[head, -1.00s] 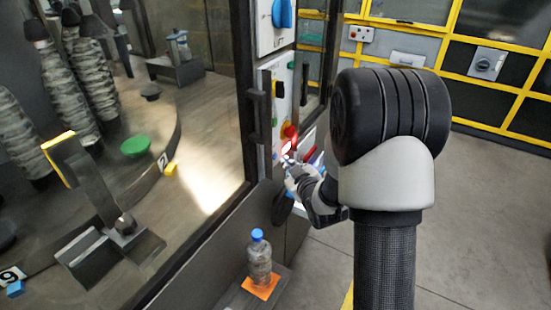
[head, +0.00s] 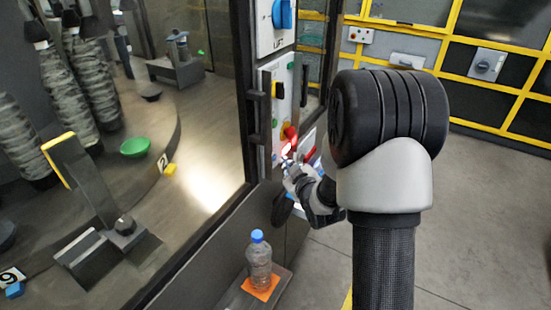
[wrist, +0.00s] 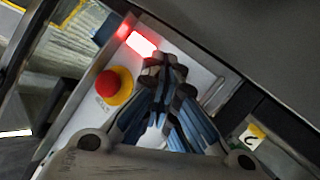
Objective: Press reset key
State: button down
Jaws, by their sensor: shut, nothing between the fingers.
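The control panel (head: 283,95) stands beside the glass door in the head view. My gripper (head: 289,166) is at its lower part. In the wrist view my gripper (wrist: 165,66) is shut with empty fingertips, which overlap the panel face (wrist: 195,70). A glowing red-white rectangle (wrist: 141,44) lies just beyond the tips. I cannot tell whether the tips touch the panel. A red mushroom button (wrist: 107,84) on a yellow ring sits left of the fingers. No key reads clearly as reset; the fingers may hide it.
A blue rotary switch (head: 283,14) sits above the panel. A black door handle (head: 259,120) stands just left of it. A bottle (head: 259,262) stands on an orange mat (head: 262,288) below. Grey floor (head: 470,220) is clear at right.

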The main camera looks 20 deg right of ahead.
jog(key=shift+w+a, duration=0.1)
dwell(0.5)
jog(key=shift+w+a+b, duration=0.2)
jog(key=shift+b, duration=0.15)
jog(key=shift+w+a, duration=0.25)
jog(key=shift+w, duration=0.15)
dwell(0.7)
jog(key=shift+s+d+b, duration=0.1)
jog(key=shift+b, duration=0.2)
jog(key=shift+s+d, duration=0.4)
jog(key=shift+s, duration=0.25)
jog(key=s+d, duration=0.1)
jog(key=s, duration=0.1)
jog(key=s+d+b, duration=0.1)
jog(key=s+d, duration=0.1)
jog(key=shift+r, duration=0.1)
dwell(0.7)
